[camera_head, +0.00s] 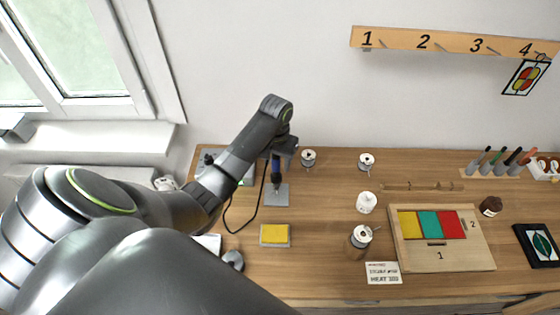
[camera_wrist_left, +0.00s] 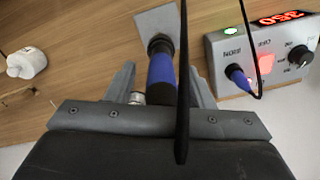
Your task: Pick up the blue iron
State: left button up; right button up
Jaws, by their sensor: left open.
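The blue iron (camera_head: 276,168) stands upright in its grey holder (camera_head: 279,196) at the left of the bench. In the left wrist view its blue handle (camera_wrist_left: 162,70) rises from the square holder plate (camera_wrist_left: 152,20). My left gripper (camera_head: 279,154) is above the iron. In the left wrist view the two fingers of this gripper (camera_wrist_left: 160,80) are apart, one on each side of the handle, with a gap visible at the sides. A black cable crosses in front of the handle and hides part of it. My right gripper is in neither view.
The station box (camera_wrist_left: 262,55) with lit red digits stands close beside the iron. A yellow sponge (camera_head: 275,235) lies in front of the holder. Solder spools (camera_head: 308,157), a white bottle (camera_head: 366,202) and a wooden tray (camera_head: 402,258) with coloured panes are to the right.

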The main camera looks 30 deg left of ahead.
pick_arm(q)
jog(key=shift+f, duration=0.1)
jog(key=shift+s, duration=0.25)
jog(key=shift+c, duration=0.5)
jog(key=shift+s+r, duration=0.15)
jog(key=shift+r, duration=0.1)
jog(key=shift+c, duration=1.1)
jog(key=c, duration=0.5)
jog(key=shift+c, duration=1.1)
grip_shut()
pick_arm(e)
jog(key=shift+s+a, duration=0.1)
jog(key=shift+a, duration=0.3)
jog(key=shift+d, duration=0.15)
